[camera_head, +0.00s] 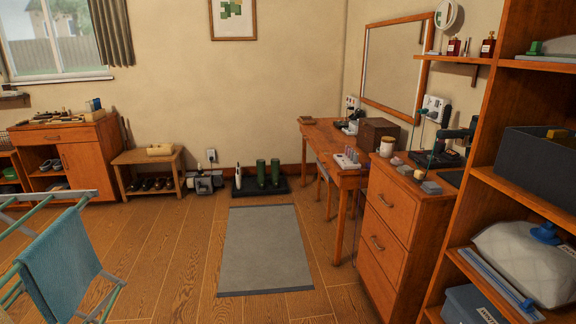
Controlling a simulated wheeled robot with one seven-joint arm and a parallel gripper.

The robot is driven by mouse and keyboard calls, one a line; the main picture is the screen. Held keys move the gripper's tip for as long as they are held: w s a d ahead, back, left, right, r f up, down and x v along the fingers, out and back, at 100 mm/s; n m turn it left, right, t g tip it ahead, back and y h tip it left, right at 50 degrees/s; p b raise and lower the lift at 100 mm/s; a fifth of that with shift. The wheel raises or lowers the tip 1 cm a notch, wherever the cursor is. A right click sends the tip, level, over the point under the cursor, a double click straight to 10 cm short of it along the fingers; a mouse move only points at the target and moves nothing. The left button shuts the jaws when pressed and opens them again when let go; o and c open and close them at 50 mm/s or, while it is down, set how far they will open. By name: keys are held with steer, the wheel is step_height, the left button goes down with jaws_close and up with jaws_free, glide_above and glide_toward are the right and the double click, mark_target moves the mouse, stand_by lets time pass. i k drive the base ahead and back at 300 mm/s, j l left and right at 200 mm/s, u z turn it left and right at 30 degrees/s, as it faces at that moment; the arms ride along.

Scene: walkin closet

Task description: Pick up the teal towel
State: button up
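The teal towel (60,268) hangs over a rail of a pale green and white drying rack (38,209) at the lower left. It drapes down in a flat sheet, and the rack runs off the left edge of the picture.
A grey mat (264,248) lies on the wooden floor, with open floor between it and the rack. A drawer cabinet (390,228) and open shelves (540,195) stand along the right. A shoe bench (148,173) and green boots (268,173) are by the back wall.

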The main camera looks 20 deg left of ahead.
mark_target(62, 264)
steer(key=i+u, duration=0.2)
steer(key=u, duration=0.2)
steer(key=i+l+u, duration=0.15)
steer(key=u, duration=0.3)
steer(key=i+l+u, duration=0.2)
steer(key=u, duration=0.2)
steer(key=i+l+u, duration=0.2)
steer(key=u, duration=0.2)
steer(key=i+l+u, duration=0.1)
steer(key=l+u, duration=0.2)
steer(key=u, duration=0.15)
